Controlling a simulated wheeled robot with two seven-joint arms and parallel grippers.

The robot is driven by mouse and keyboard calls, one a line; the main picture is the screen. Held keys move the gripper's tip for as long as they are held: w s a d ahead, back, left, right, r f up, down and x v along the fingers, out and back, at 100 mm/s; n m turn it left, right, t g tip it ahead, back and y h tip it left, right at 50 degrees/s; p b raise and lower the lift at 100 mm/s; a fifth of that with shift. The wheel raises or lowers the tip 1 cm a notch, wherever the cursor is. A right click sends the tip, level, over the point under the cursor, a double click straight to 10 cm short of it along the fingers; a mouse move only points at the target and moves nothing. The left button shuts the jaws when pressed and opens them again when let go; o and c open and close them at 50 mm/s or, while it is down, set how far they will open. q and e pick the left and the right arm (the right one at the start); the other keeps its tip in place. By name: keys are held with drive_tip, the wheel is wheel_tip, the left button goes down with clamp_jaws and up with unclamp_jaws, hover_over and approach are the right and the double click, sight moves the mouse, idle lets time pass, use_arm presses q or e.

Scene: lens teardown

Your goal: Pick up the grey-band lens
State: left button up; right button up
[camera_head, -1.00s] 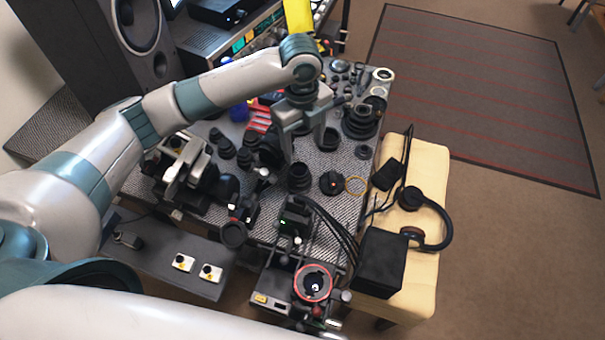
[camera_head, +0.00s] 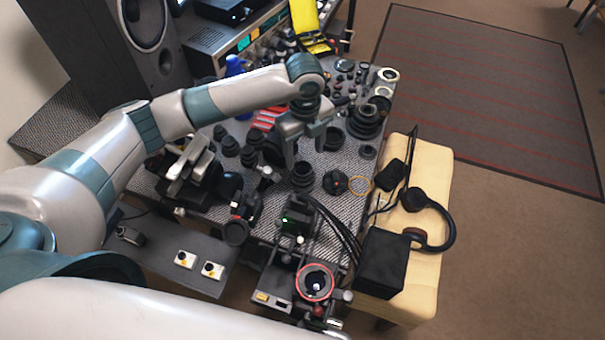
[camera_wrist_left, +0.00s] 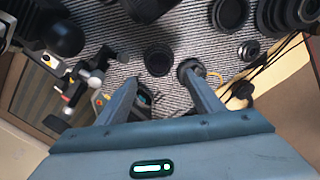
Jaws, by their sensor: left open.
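My left gripper (camera_head: 305,152) hangs over the middle of the patterned table in the head view, open and pointing down. Its fingers also frame the lower middle of the left wrist view (camera_wrist_left: 160,80), with no object clearly gripped. A dark ribbed lens barrel (camera_head: 302,175) stands just in front of the fingers in the head view. In the left wrist view a dark round part (camera_wrist_left: 158,58) lies ahead of the fingertips. A glinting lens-like part (camera_wrist_left: 145,99) shows between the fingers. I cannot tell which part is the grey-band lens. My right gripper is out of view.
Small dark barrels (camera_head: 228,145) stand left of the gripper. A wide stacked ring part (camera_head: 365,121) and a yellowish ring (camera_head: 360,184) lie to the right. A red-ringed device (camera_head: 315,282) stands at the front. A wooden stool (camera_head: 432,165) with headphones (camera_head: 449,232) is at right.

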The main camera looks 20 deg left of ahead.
sight(303, 169)
use_arm(q)
wheel_tip(303, 169, down, 6)
drive_tip(key=shift+r+p, duration=0.1)
drive_tip(key=shift+p, duration=0.7)
drive_tip(key=shift+f, duration=0.75)
drive_tip(key=shift+a+f+p, duration=0.15)
drive_tip(key=shift+f+p, duration=0.45)
drive_tip(key=shift+p, duration=0.05)
wheel_tip(303, 169, down, 3)
drive_tip(key=shift+w+a+r+p, duration=0.1)
drive_tip(key=shift+a+p, duration=0.05)
drive_tip(key=shift+p, duration=0.5)
drive_tip(key=shift+f, duration=0.6)
